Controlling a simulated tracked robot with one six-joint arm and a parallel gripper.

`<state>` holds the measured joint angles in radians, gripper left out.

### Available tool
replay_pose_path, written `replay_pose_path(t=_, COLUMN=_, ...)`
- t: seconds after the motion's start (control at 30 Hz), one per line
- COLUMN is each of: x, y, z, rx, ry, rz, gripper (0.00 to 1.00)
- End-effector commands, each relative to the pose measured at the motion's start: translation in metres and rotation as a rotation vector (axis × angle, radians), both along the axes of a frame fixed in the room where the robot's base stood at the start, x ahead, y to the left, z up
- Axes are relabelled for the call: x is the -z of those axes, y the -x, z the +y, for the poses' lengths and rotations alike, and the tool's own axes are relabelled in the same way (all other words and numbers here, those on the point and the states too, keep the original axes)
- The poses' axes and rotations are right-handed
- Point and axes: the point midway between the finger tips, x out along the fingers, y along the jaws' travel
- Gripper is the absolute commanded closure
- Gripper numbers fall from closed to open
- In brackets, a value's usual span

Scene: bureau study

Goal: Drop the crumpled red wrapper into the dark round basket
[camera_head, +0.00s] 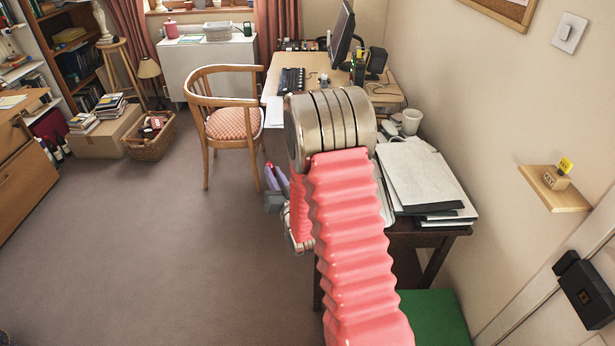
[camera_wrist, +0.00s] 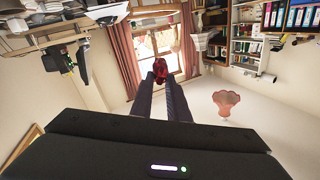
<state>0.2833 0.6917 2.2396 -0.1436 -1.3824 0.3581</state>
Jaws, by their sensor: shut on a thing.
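My gripper (camera_wrist: 160,86) shows in the wrist view, its two dark fingers closed on the crumpled red wrapper (camera_wrist: 160,69). The wrapper is small, dark red and shiny, and sits between the fingertips. In the head view my arm fills the middle, and I cannot make out the wrapper there. I cannot identify the dark round basket in either view. Only a brown, roughly rectangular wicker basket (camera_head: 150,136) shows clearly, on the floor at the far left with items in it.
A wooden armchair (camera_head: 222,112) stands beyond my arm. A box (camera_head: 105,134) with books and a drawer unit (camera_head: 24,180) are left. Carpet at left centre is clear.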

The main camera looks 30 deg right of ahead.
Motion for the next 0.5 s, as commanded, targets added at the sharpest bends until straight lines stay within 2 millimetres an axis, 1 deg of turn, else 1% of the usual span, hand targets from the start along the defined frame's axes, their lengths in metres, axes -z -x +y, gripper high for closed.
replay_pose_path(t=0.03, x=-0.005, y=-0.004, z=0.022, rx=-0.024, ry=-0.001, rz=-0.001, gripper=1.00)
replay_pose_path(t=0.2, x=-0.019, y=-0.010, z=0.082, rx=-0.082, ry=-0.008, rz=-0.003, gripper=1.00)
replay_pose_path(t=0.3, x=-0.025, y=-0.010, z=0.113, rx=-0.110, ry=-0.014, rz=-0.001, gripper=1.00)
replay_pose_path(t=0.4, x=-0.030, y=-0.009, z=0.134, rx=-0.131, ry=-0.017, rz=0.000, gripper=1.00)
replay_pose_path(t=0.5, x=-0.032, y=-0.008, z=0.146, rx=-0.141, ry=-0.019, rz=0.000, gripper=1.00)
